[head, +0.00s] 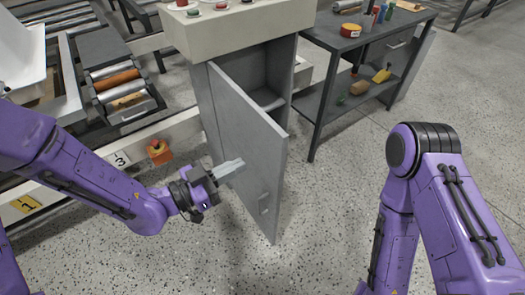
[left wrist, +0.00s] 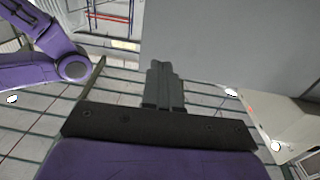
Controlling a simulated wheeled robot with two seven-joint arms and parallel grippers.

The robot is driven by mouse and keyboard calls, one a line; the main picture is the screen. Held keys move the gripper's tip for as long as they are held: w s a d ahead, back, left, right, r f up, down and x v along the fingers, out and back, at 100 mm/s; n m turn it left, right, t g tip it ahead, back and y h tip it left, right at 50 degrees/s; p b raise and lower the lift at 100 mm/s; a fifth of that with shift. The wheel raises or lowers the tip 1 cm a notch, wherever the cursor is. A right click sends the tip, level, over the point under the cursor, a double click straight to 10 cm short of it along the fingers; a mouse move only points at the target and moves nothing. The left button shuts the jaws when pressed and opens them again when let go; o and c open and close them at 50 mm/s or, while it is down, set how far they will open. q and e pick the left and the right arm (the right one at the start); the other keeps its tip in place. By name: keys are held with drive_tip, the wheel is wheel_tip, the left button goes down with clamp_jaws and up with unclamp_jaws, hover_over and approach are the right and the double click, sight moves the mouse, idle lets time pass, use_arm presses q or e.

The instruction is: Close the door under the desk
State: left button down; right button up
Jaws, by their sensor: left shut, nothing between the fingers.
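The grey door (head: 246,150) stands open, swung out toward me from the cabinet (head: 204,110) under the control desk (head: 240,28). Part of the dark cabinet inside (head: 262,75) shows past the door's top edge. My left gripper (head: 238,165) is shut and empty, at the outer face of the door on its left side. I cannot tell whether the fingertips touch it. In the left wrist view the shut fingers (left wrist: 162,75) show before a large grey surface. My right gripper is out of view.
A dark workbench (head: 350,40) with tools and a lower shelf stands at the back right. The speckled floor (head: 330,215) right of the door is clear.

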sight(274, 148)
use_arm(q)
drive_tip(key=x, duration=0.8)
